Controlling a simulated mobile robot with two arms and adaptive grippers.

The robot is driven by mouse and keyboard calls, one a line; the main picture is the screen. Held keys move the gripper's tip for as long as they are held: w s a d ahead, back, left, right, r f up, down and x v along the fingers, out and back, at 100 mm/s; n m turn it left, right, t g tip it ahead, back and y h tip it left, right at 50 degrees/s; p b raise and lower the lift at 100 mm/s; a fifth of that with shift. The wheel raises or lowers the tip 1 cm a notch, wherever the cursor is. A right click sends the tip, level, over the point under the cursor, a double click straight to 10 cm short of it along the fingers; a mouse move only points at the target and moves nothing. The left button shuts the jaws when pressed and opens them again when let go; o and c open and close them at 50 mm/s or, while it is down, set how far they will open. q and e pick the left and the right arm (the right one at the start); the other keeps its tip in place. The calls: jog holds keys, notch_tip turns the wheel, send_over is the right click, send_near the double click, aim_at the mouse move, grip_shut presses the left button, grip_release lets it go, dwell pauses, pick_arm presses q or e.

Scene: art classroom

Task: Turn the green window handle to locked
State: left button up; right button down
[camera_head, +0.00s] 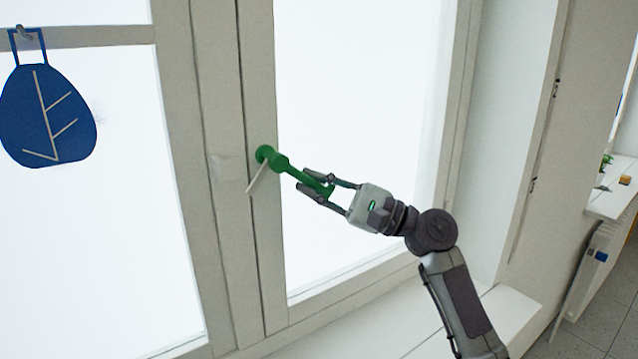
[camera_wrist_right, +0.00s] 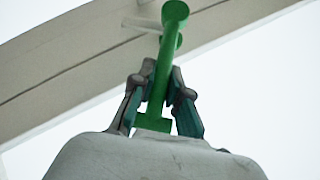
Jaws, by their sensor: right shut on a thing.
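The green window handle (camera_head: 295,172) is mounted on the white window frame. In the head view its lever slants from the round base down to the right. My right gripper (camera_head: 322,190) is shut on the free end of the lever. In the right wrist view the green handle (camera_wrist_right: 165,65) runs down between the two fingers of my right gripper (camera_wrist_right: 158,103), one finger on each side. My left gripper is not in view.
A thin pale bar (camera_head: 258,177) slants beside the handle's base. A blue leaf-patterned hanging (camera_head: 75,105) hangs at the upper left. A white sill (camera_head: 385,325) runs below the window. A radiator (camera_head: 590,265) stands at the far right.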

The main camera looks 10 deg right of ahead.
jog(key=shift+s+a+f+m+t+h+b, duration=0.45)
jog(key=shift+a+m+t+h, duration=0.45)
jog(key=shift+m+t, duration=1.65)
jog(key=shift+s+a+f+m+t+h+b, duration=0.5)
jog(key=shift+a+m+t+h, duration=0.4)
jog(key=shift+m+t, duration=1.65)
jog(key=shift+s+a+f+m+t+h+b, duration=0.3)
jog(key=shift+a+m+t+h+b, duration=0.9)
jog(key=shift+m, duration=2.3)
jog(key=shift+d+t+y+p, duration=0.2)
jog(key=shift+t+y+p, duration=0.2)
jog(key=shift+p, duration=0.25)
jog(key=c, duration=1.1)
grip_release()
jog(key=shift+w+a+f, duration=0.1)
jog(key=shift+a, duration=0.05)
jog(key=shift+c, duration=0.2)
jog(key=v, duration=1.2)
